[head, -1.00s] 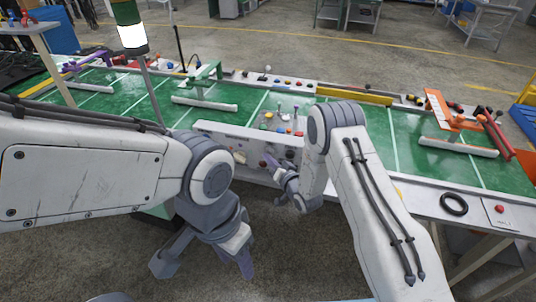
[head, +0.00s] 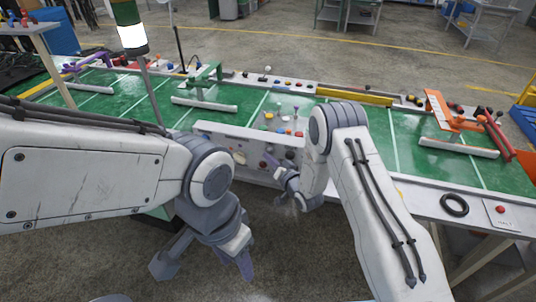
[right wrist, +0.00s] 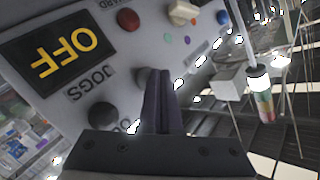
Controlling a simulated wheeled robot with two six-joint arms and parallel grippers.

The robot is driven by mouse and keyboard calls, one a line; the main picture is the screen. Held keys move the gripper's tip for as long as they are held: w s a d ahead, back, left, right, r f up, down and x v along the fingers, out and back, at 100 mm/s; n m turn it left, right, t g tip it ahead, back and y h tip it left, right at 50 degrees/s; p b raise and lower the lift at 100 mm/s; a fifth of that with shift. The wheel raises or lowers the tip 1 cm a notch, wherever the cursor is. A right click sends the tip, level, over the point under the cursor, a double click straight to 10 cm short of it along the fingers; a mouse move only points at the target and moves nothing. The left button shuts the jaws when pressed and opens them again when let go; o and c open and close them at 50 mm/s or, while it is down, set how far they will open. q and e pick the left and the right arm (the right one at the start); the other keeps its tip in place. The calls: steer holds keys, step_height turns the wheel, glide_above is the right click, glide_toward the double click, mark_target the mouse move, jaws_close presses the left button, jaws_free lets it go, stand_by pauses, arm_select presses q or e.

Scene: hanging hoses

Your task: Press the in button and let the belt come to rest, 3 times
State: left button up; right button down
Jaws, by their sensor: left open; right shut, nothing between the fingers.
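The control panel (head: 225,130) stands at the near edge of the green belt (head: 245,105). In the right wrist view the panel (right wrist: 60,15) appears upside down, with a yellow OFF display (right wrist: 62,55), a JOGS label, a dark round button (right wrist: 103,116) and a red button (right wrist: 128,19). I cannot read which button is the in button. My right gripper (head: 272,166) is at the panel front; its shut, empty fingers (right wrist: 162,90) appear beside the dark button, contact unclear. My left gripper (head: 205,262) is open and empty, low in front of the bench.
A stack light (head: 132,35) glows white at the left. A green frame (head: 200,82) and an orange frame (head: 455,118) stand over the belt. A black ring (head: 454,204) and a red button box (head: 500,210) are at the right. Floor before the bench is clear.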

steer(key=shift+w, duration=0.2)
stand_by(0.3)
steer(key=shift+s, duration=0.15)
steer(key=shift+s+a, duration=0.2)
steer(key=shift+s, duration=0.7)
steer(key=shift+s+a+p, duration=0.15)
steer(key=shift+s+a, duration=0.1)
steer(key=shift+s, duration=0.5)
steer(key=shift+s+a+p, duration=0.15)
steer(key=shift+s+a, duration=0.1)
steer(key=shift+s, duration=0.5)
steer(key=shift+s+a+p, duration=0.15)
steer(key=shift+s+a, duration=0.1)
steer(key=shift+s, duration=0.5)
